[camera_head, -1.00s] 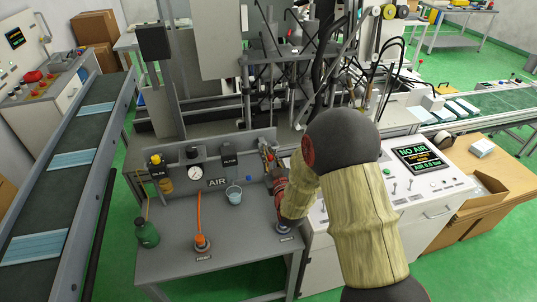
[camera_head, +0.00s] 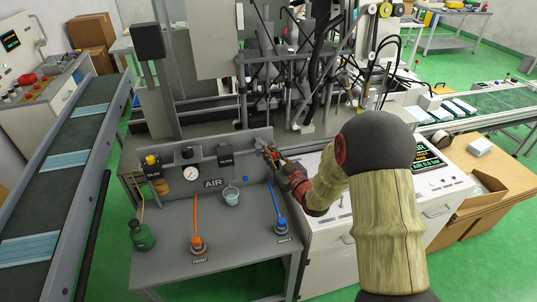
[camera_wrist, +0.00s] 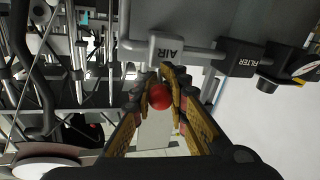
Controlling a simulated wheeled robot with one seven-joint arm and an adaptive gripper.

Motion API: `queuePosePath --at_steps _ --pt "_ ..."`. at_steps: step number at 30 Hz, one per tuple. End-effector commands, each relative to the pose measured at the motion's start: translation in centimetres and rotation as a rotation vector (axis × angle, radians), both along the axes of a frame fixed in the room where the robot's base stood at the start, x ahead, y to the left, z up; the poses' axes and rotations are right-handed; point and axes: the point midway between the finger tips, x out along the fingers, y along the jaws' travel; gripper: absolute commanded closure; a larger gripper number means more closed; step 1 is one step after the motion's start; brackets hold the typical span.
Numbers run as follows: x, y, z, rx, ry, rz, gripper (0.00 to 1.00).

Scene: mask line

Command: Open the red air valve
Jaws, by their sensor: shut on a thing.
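The red air valve shows in the wrist view as a round red knob (camera_wrist: 159,97) between my fingertips, below a grey block marked AIR (camera_wrist: 166,48). My gripper (camera_wrist: 162,84) is shut on this knob, with its brown finger pads on either side. In the head view my gripper (camera_head: 273,155) is at the right end of the grey back panel (camera_head: 235,147) of the air bench. There the fingers hide most of the valve, and I cannot tell its handle's angle.
An orange hose (camera_head: 196,215) and a blue hose (camera_head: 277,207) stand on the bench.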

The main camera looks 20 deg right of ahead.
Motion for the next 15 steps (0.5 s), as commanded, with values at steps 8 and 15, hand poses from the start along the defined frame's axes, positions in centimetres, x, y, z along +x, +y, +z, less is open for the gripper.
queuePosePath --at_steps 8,15 --pt "0.01 0.08 0.11 -0.001 -0.001 0.001 0.85" --pt "0.0 0.04 0.04 0.0 0.0 0.0 0.72"
